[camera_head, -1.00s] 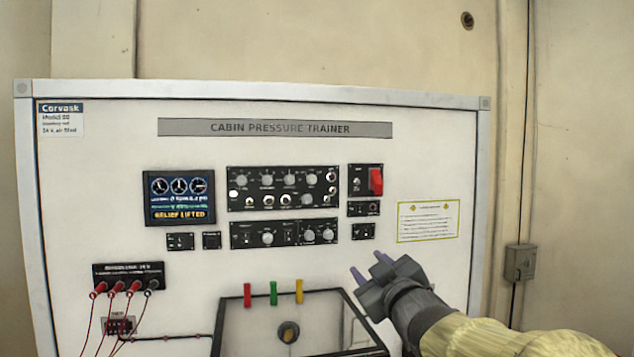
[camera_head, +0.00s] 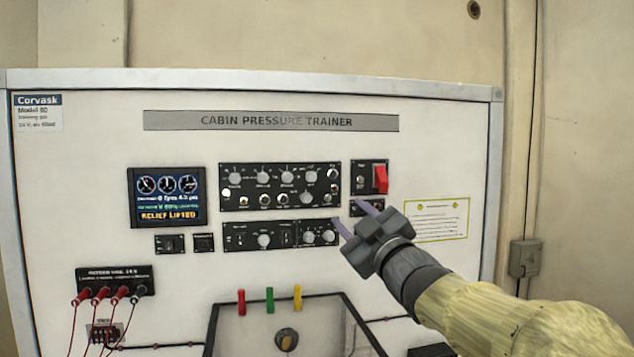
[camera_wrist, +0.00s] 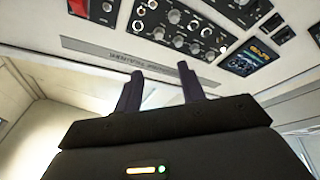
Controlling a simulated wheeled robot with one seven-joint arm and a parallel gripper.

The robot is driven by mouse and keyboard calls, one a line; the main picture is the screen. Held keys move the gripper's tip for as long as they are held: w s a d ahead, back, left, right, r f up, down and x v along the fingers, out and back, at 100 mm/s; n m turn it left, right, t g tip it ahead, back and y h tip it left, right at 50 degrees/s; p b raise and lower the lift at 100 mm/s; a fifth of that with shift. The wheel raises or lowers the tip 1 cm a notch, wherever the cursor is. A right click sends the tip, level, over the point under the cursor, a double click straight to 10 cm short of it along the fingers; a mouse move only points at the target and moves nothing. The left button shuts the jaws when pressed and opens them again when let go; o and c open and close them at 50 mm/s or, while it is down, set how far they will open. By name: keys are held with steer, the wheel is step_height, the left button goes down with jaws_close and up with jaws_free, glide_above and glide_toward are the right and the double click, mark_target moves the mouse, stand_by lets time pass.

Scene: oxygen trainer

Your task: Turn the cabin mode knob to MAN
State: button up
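The trainer's upper black control panel (camera_head: 280,187) carries several grey knobs, including a large one (camera_head: 306,197) at lower right. A lower black panel (camera_head: 282,235) carries a knob at its middle (camera_head: 264,240) and two at its right end. Labels are too small to read, so I cannot tell which knob is cabin mode or where it points. My gripper (camera_head: 352,216) is open and empty, right of the lower panel and below the red switch. In the wrist view, its spread fingers (camera_wrist: 160,70) have nothing between them; knobs (camera_wrist: 178,42) show beyond.
A red guarded switch (camera_head: 380,178) is just above my gripper. A display (camera_head: 167,198) reads RELIEF LIFTED. Red, green and yellow handles (camera_head: 269,300) stand on a tray-like box (camera_head: 211,325) below. Red cables hang from jacks (camera_head: 112,282) at left. A yellow-bordered label (camera_head: 436,220) is at right.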

mark_target(313, 178)
steer(key=p+x, duration=0.3)
steer(key=x, duration=0.5)
steer(key=p+x, duration=0.3)
steer(key=x, duration=0.5)
steer(key=shift+r+p, duration=0.25)
steer(key=shift+p, duration=0.15)
steer(key=shift+w+a, duration=0.2)
steer(key=shift+w, duration=0.3)
jaws_close()
